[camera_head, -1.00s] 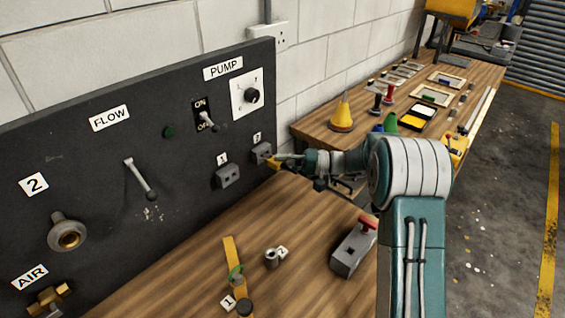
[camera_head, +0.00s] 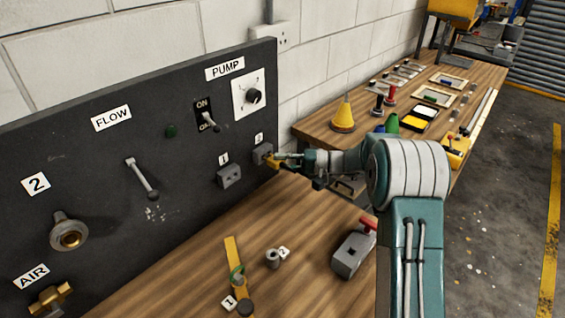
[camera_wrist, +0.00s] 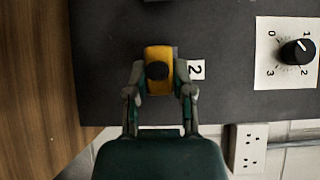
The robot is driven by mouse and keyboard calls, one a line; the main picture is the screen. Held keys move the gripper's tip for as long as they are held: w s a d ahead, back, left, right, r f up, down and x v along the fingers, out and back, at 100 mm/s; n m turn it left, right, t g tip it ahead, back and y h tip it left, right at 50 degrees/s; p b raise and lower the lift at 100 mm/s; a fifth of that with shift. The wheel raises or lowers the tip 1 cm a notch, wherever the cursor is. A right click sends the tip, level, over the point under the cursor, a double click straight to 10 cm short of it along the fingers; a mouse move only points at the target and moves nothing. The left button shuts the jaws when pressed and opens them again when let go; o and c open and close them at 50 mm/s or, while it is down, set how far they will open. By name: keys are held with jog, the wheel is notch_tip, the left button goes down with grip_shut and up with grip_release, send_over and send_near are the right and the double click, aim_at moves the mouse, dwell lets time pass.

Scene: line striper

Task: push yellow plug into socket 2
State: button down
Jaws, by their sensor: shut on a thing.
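The yellow plug (camera_wrist: 158,55) is between the fingertips of my gripper (camera_wrist: 160,78) in the wrist view, with a dark round part on its back. My gripper is shut on it. In the head view the yellow plug (camera_head: 272,161) shows as a small yellow piece against socket 2 (camera_head: 262,153), a grey block on the black panel. My gripper (camera_head: 284,158) reaches it from the right. In the wrist view the plug covers most of socket 2, beside the label 2 (camera_wrist: 197,70). I cannot tell how deep the plug sits.
Socket 1 (camera_head: 229,176) is left of socket 2 on the panel (camera_head: 90,160). The pump switch (camera_head: 209,120) and dial (camera_head: 252,96) are above. A grey box with a red handle (camera_head: 353,252) stands on the wooden bench below.

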jog(key=shift+w+a, duration=0.75)
dwell(1.2)
jog(key=shift+c, duration=2.1)
grip_release()
jog(key=o, duration=0.3)
jog(key=shift+d, duration=0.1)
jog(key=d, duration=0.6)
jog(key=shift+s+d, duration=0.3)
jog(key=shift+d, duration=0.1)
jog(key=shift+r, duration=0.1)
